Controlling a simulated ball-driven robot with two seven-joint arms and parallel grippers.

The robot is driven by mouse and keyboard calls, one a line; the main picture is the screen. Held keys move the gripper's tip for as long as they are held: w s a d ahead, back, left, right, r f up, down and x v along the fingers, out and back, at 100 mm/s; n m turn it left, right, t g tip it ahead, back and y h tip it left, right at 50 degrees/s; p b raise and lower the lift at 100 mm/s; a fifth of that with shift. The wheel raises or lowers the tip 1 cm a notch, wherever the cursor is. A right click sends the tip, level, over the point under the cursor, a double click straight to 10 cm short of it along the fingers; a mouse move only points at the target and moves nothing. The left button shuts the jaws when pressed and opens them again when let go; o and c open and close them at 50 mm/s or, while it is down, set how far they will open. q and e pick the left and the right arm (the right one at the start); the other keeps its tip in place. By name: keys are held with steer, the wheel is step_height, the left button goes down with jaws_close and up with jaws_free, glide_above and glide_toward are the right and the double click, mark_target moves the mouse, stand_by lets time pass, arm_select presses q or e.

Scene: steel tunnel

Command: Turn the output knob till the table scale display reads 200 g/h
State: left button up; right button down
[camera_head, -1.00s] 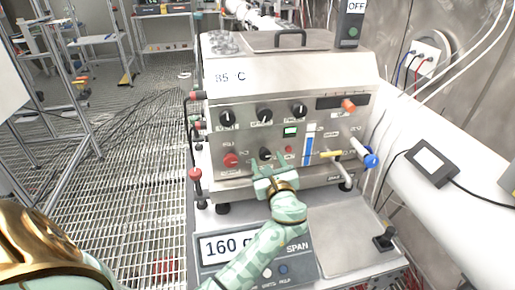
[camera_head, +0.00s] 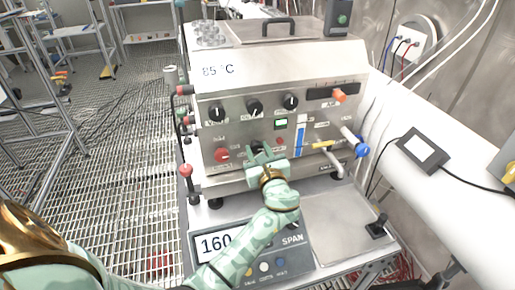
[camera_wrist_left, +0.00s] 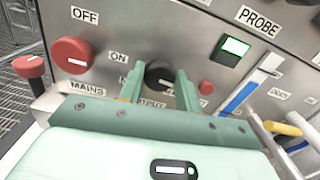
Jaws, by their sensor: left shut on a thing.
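The steel machine (camera_head: 245,85) has a front panel with black knobs. The output knob (camera_wrist_left: 159,75) is the lower black one, beside the red mains knob (camera_wrist_left: 72,54); its label is partly hidden by my fingers. My left gripper (camera_head: 264,157) is shut on that knob; in the wrist view (camera_wrist_left: 160,88) its two green fingers stand on either side of it. The table scale (camera_head: 210,268) lies in front of the machine. Its display (camera_head: 214,244) shows 160, the rest hidden behind my left arm. My right gripper is not in view.
A blue-ended tap (camera_head: 361,150) and a yellow-handled lever (camera_head: 322,145) stick out right of the knob. A red-topped post (camera_head: 186,171) stands left. A flat steel plate (camera_head: 345,228) lies right of the scale, clear except for a black fitting.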

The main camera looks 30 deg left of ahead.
arm_select(q)
steer(key=m+p, duration=0.2)
steer(key=shift+r+p, duration=0.35)
steer(key=shift+f+m+p, duration=0.3)
steer(key=shift+m+p, duration=0.15)
steer(key=shift+m, duration=0.15)
steer(key=shift+f, duration=0.15)
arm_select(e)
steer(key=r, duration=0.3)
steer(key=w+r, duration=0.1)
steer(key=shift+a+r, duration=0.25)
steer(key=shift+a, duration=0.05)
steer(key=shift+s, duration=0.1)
arm_select(q)
steer(key=o, duration=1)
